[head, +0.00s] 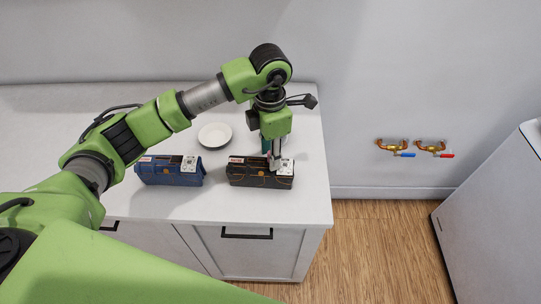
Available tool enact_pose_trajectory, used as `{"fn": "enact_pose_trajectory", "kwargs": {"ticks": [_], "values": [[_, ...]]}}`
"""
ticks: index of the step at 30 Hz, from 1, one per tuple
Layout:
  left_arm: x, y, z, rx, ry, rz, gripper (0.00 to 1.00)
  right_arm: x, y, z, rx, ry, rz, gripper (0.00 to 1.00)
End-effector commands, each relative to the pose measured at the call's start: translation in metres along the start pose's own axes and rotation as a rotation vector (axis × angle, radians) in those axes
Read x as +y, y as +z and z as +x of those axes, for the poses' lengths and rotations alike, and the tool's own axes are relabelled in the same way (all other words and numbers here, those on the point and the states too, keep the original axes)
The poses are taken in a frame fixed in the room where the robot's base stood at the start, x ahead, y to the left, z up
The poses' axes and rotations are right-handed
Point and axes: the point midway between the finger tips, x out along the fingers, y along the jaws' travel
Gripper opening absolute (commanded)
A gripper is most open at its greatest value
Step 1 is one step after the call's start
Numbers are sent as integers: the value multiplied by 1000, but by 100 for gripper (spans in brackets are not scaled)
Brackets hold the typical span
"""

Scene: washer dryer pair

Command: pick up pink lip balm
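My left gripper (275,164) points down at the back edge of a dark box-like case (259,181) near the counter's right end. Its fingers are small and partly merged with what is around them, so I cannot tell if they are open or shut. A small reddish spot shows by the fingertips, but I cannot tell whether it is the pink lip balm. No lip balm can be made out clearly elsewhere. A teal thing (265,145) shows just behind the fingers, partly hidden. My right gripper is not in view.
A blue box-like case (171,179) stands left of the dark one. A white round dish (215,135) lies behind them on the white counter (309,190). Brass taps (393,146) are on the wall at right. A white appliance (500,210) stands at far right.

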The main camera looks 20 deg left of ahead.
Motion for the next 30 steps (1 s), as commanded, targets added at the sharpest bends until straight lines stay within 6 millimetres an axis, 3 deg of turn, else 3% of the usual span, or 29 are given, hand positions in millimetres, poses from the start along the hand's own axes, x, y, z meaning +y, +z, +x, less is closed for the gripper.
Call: {"fn": "enact_pose_trajectory", "kwargs": {"ticks": [5, 6, 9, 23, 30], "values": [[0, 0, 1, 0, 0, 0, 32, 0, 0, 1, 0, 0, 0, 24], [0, 0, 1, 0, 0, 0, 21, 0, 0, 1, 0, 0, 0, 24], [0, 0, 0, 0, 0, 0, 3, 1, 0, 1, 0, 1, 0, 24], [0, 1, -2, -2, 0, 0, 3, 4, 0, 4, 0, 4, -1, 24], [1, 1, -22, -4, 3, 1, 3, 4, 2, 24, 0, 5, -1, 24]]}}
